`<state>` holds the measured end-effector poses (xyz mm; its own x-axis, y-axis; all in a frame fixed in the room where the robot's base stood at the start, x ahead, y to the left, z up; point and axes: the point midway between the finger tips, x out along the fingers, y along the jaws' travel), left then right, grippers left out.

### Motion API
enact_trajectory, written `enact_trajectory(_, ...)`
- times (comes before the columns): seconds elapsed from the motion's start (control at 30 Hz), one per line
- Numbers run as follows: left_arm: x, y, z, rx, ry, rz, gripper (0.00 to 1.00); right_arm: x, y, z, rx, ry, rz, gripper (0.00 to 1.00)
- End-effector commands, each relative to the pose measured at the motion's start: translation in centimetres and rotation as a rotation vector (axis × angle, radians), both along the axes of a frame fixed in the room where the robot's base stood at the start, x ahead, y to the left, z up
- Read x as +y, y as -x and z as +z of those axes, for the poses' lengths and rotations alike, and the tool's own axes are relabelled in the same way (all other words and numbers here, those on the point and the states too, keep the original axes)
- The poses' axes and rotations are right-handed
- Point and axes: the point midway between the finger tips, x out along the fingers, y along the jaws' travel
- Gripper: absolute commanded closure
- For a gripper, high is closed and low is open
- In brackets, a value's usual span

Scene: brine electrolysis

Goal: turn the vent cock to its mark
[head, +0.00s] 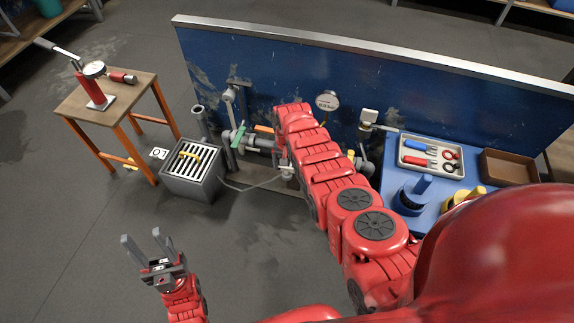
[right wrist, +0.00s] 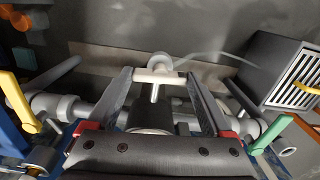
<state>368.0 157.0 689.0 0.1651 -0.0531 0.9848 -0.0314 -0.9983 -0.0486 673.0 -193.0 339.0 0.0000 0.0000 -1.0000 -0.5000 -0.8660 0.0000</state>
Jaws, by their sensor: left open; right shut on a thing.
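The vent cock shows in the right wrist view as a pale T-shaped handle (right wrist: 158,76) on a short stem, above grey pipework. My right gripper (right wrist: 159,74) has one finger at each end of this crossbar and is shut on it. In the head view my red right arm reaches across to the pipes and hides most of the right gripper and the cock. I cannot make out the cock's mark in either view. My left gripper (head: 141,236) is open and empty above the floor at the lower left, away from the pipes.
A grey drain box with a slotted top (head: 192,160) stands left of the pipes. A green lever (head: 238,135) and a gauge (head: 327,101) are near my right arm. A blue panel (head: 400,90) stands behind.

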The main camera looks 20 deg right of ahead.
Motion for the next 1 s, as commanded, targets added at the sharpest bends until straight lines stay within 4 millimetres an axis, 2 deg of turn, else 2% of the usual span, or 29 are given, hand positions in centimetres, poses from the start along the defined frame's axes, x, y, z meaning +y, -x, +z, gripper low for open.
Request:
enact_trajectory(0.3,0.00,0.00,0.07,0.000,0.000,0.000,0.50,0.02,0.09,-0.06,0.003,0.001,-0.079,0.71)
enact_trajectory(0.73,0.00,0.00,0.07,0.000,0.000,0.000,0.50,0.02,0.09,-0.07,0.002,0.000,-0.087,0.71)
enact_trajectory(0.77,0.00,0.00,0.07,0.000,0.000,0.000,0.50,0.02,0.09,-0.07,0.002,0.000,-0.087,0.12)
enact_trajectory(0.83,0.00,0.00,0.07,0.000,0.000,0.000,0.50,0.02,0.07,-0.06,0.002,0.000,-0.087,0.00)
enact_trajectory(1.0,0.00,0.01,0.07,0.000,0.000,0.000,0.50,0.00,0.04,-0.03,0.001,0.000,-0.086,0.00)
